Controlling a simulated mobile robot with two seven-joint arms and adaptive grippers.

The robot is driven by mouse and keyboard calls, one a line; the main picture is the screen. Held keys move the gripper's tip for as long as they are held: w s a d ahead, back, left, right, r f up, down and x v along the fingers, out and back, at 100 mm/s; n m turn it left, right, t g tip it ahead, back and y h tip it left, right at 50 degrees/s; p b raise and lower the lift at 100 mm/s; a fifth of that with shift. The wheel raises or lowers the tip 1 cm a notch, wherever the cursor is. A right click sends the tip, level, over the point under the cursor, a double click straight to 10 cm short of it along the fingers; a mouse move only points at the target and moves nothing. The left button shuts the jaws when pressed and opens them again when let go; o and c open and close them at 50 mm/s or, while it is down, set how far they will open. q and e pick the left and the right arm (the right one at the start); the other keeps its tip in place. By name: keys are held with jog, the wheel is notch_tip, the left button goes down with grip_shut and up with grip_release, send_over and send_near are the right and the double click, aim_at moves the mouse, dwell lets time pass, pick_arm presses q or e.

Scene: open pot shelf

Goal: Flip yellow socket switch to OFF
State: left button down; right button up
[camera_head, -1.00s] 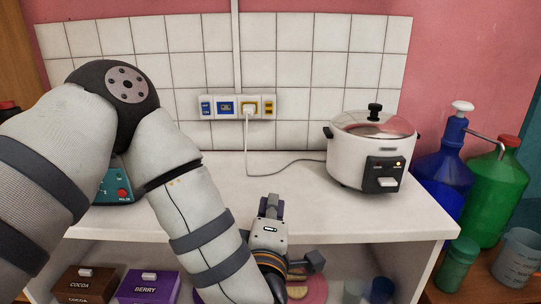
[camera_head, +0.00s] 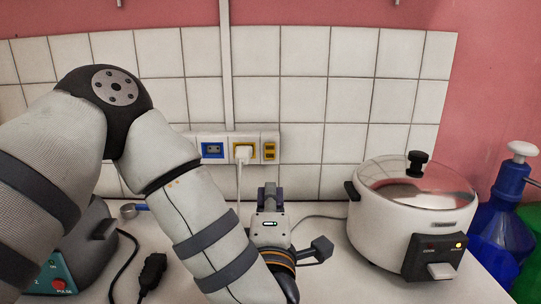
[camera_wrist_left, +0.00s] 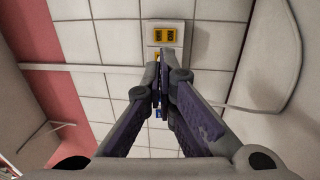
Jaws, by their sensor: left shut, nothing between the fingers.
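The yellow-framed socket (camera_head: 243,153) is on the tiled back wall with a white plug in it. A pair of yellow switches (camera_head: 269,150) sits at the right end of the same panel, and they also show in the left wrist view (camera_wrist_left: 165,34). Their on or off position is too small to tell. My left gripper (camera_head: 270,188) is shut and empty, below the panel's right end in the head view. In the left wrist view its fingertips (camera_wrist_left: 160,60) point toward the panel and hide part of it. My right gripper is not in view.
A blue-framed socket (camera_head: 213,150) is left of the yellow one. The white rice cooker (camera_head: 395,232) stands on the right, its yellow lamp lit. A white cord hangs from the plug. A grey appliance (camera_head: 80,250) and a black plug (camera_head: 152,272) are at left.

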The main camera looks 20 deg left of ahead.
pick_arm(q)
jog(key=w+f+b, duration=0.2)
jog(key=b, duration=0.1)
send_near(271, 150)
jog(key=x, duration=0.7)
jog(key=shift+r, duration=0.1)
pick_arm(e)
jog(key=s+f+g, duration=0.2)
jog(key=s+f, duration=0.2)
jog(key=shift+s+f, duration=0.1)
